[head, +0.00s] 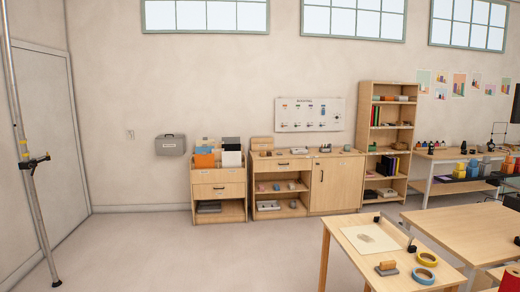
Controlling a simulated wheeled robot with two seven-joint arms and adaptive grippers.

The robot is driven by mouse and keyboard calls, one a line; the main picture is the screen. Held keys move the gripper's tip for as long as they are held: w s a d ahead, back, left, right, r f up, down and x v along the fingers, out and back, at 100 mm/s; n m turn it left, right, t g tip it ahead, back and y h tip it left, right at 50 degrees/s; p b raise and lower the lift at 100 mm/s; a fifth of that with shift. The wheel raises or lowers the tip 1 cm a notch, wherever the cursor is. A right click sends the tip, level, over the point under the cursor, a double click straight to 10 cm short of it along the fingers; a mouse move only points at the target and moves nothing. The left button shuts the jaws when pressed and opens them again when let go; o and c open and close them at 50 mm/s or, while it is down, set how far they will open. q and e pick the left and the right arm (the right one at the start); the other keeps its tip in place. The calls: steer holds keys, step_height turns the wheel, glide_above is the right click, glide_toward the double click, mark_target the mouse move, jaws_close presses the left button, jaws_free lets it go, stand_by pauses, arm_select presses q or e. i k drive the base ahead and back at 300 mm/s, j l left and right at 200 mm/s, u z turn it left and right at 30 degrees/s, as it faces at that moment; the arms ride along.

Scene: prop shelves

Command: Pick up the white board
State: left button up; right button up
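A white panel (310,114) with small printed pictures and a line of text hangs on the far wall above the low cabinets. A smaller plain white board (232,159) stands upright in the top of the left wooden cabinet (219,190). An orange piece (204,160) is beside it on the left, and a dark board (231,143) is behind it. I cannot tell from the picture which of the two white things the task names. Neither of my grippers is in view.
Open floor (180,250) lies before the cabinets. A wooden table (345,234) with tape rolls stands at the front right, another table (470,225) beside it. A metal pole (30,160) stands at left. A tall shelf (388,135) stands right of the cabinets.

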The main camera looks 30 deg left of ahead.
mark_target(230, 159)
steer(key=i+j+u, duration=0.35)
steer(key=i+j, duration=0.15)
steer(key=i+j+u, duration=0.3)
steer(key=i, duration=0.25)
steer(key=i+j+u, duration=0.35)
steer(key=i, duration=0.25)
steer(key=i+u, duration=0.35)
steer(key=i, duration=2.3)
steer(key=i+z, duration=0.15)
steer(key=i, duration=0.8)
steer(key=i+j+z, duration=0.1)
steer(key=i, duration=0.85)
